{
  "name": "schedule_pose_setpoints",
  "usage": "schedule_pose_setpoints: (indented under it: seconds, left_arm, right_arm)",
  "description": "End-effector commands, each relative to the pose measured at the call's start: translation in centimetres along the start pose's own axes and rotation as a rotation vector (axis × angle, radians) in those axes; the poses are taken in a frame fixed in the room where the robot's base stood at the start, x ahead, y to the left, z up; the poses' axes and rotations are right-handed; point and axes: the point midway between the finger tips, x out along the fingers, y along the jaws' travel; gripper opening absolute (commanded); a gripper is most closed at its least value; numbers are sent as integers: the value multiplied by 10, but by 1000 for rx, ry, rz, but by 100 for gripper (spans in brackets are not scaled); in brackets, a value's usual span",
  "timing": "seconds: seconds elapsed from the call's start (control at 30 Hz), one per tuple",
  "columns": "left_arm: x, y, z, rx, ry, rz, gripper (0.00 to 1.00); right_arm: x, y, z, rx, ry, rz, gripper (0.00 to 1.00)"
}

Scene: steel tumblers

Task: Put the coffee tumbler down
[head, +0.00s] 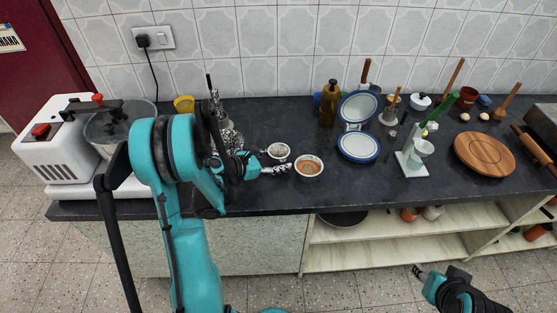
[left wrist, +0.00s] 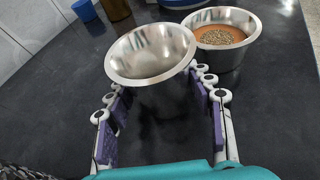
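A white grinder (head: 60,150) stands at the left. A blue-rimmed plate (head: 358,147), a brown bottle (head: 329,105), a white stand (head: 411,165) and a round wooden board (head: 484,152) are to the right. The counter's front strip right of the coffee tumbler is clear.

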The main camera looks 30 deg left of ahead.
Motion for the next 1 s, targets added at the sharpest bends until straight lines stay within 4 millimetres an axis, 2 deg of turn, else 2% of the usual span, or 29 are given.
schedule_pose_setpoints:
  seconds: [0.37,0.47,0.8,1.0]
  left_arm:
    - [-1,0,3,0,0,0,63]
    - [-14,1,4,-2,0,3,63]
    - [-88,1,6,-2,0,4,63]
    - [-115,1,4,-1,0,2,63]
  right_arm:
    - [0,0,0,0,0,0,40]
    - [-5,0,-3,0,0,0,40]
    - [-26,0,-19,0,0,0,40]
    - [-32,0,-23,0,0,0,40]
